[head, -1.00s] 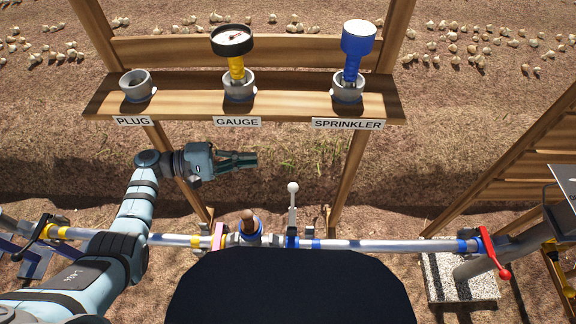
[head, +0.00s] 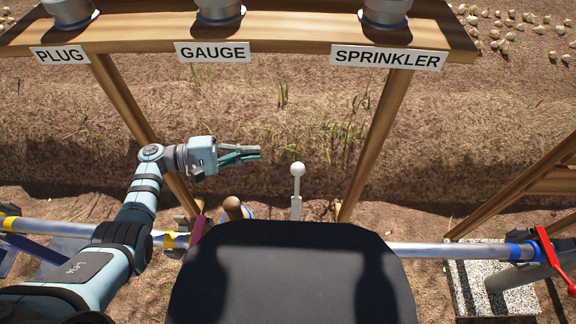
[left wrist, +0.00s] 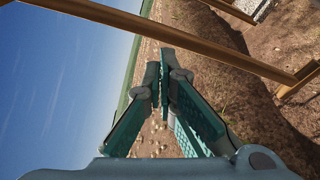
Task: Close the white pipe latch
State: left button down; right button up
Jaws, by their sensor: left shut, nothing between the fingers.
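The white latch lever (head: 297,185), with a round ball on top, stands upright above the pipe line. Its lower end is hidden behind a dark part of my own body. My left gripper (head: 248,154) is up and to the left of the lever, apart from it. Its fingers point right, and it is shut and empty. The shut fingers (left wrist: 164,70) also show in the left wrist view, where the lever does not appear. My right gripper is in neither view now.
The pipe (head: 430,250) runs across the front. A brown-topped plug (head: 234,207) stands left of the lever. A red handle (head: 552,258) is on the right. A wooden shelf (head: 270,42) labelled PLUG, GAUGE and SPRINKLER spans the back, with posts either side of the lever.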

pick_arm(q)
jog(key=shift+r, duration=0.15)
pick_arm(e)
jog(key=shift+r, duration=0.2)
pick_arm(q)
jog(key=s+d+p, duration=0.1)
jog(key=d, duration=0.8)
jog(key=shift+s+d+r, duration=0.15)
jog(key=shift+s+r, duration=0.15)
jog(key=shift+s, duration=0.05)
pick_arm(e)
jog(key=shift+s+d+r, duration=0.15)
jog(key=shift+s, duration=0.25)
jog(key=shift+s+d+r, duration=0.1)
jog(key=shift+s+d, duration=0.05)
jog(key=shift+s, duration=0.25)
